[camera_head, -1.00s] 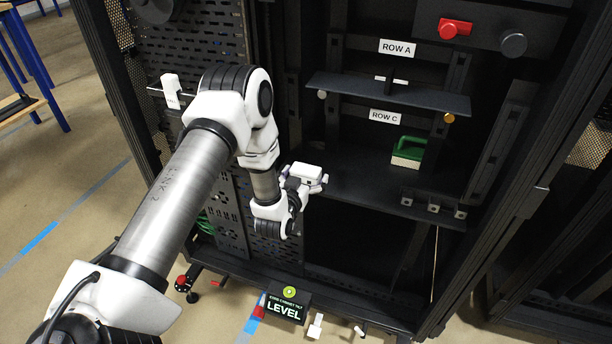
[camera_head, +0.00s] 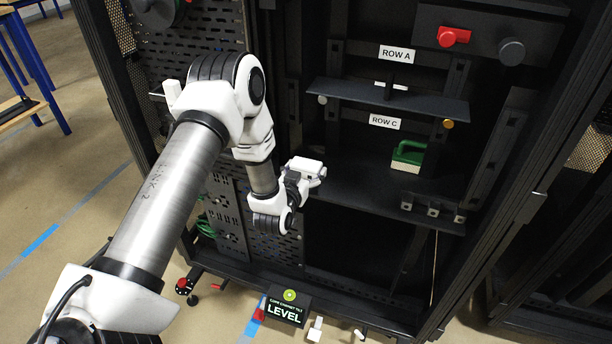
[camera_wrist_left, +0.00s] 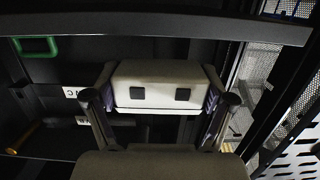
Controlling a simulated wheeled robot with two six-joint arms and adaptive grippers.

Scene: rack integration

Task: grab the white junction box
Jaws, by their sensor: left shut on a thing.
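The white junction box (camera_wrist_left: 158,88) is a pale block with two dark square patches on its face. It sits between the two fingers of my left gripper (camera_wrist_left: 162,104), which is shut on it at both sides. In the head view the white box also shows (camera_head: 308,166) at the tip of my left gripper (camera_head: 298,181), in front of the dark rack opening and left of the lower shelf. My right gripper is not in view.
The upper shelf (camera_head: 430,101) lies between the ROW A and ROW C labels. A green-handled block (camera_head: 407,156) stands on the lower shelf (camera_head: 350,185). A perforated panel (camera_head: 215,30) is on the left. A LEVEL sign (camera_head: 287,307) is at the rack's foot.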

